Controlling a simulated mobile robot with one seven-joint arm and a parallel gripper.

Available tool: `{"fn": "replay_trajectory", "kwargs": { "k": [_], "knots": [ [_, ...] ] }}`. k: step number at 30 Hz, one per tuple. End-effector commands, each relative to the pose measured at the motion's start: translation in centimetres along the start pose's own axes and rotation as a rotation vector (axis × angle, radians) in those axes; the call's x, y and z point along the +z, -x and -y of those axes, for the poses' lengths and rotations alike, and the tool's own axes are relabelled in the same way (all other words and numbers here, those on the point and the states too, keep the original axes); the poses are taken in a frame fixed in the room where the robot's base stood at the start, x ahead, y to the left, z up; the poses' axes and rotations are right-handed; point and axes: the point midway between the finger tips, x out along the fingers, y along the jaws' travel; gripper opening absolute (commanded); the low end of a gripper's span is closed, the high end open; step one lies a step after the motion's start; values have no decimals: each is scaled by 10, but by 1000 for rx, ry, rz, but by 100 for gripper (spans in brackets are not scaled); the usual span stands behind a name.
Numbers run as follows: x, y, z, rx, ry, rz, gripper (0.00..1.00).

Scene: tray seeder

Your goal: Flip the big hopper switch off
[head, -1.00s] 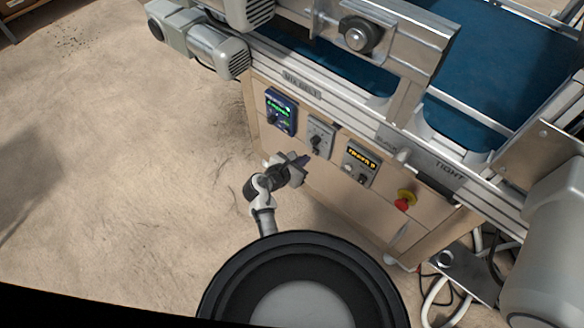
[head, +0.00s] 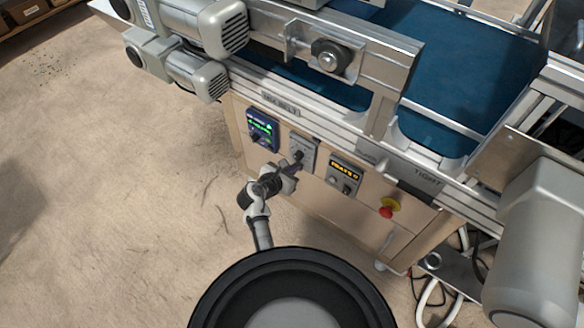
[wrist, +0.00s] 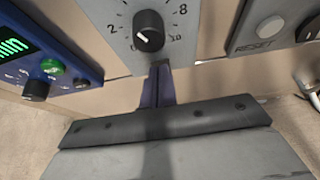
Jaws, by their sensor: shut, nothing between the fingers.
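No label naming the big hopper switch is readable. My gripper (head: 296,168) is shut and empty, with its fingertips in front of the grey middle panel (head: 303,150) on the machine's front. In the wrist view, the narrow dark fingertips (wrist: 160,68) are just below a black round knob (wrist: 149,31) with a number scale reaching 10. Whether they touch the panel I cannot tell. A blue panel (head: 262,129) with a green display and small knobs is on the left. A grey panel (head: 344,174) with a yellow display is on the right; its RESET button (wrist: 270,27) shows in the wrist view.
A red emergency button (head: 387,211) on a yellow base sits right of the panels. The blue belt (head: 470,70) and metal rails are above. Grey motors (head: 205,75) jut out at upper left. Cables (head: 440,292) lie at lower right. The floor at left is clear.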

Motion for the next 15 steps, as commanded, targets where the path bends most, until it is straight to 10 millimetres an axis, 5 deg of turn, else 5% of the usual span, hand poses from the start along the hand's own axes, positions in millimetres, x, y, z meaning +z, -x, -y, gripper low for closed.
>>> {"fn": "replay_trajectory", "kwargs": {
  "k": [15],
  "knots": [
    [13,7,0,0,0,0,0]
  ]
}}
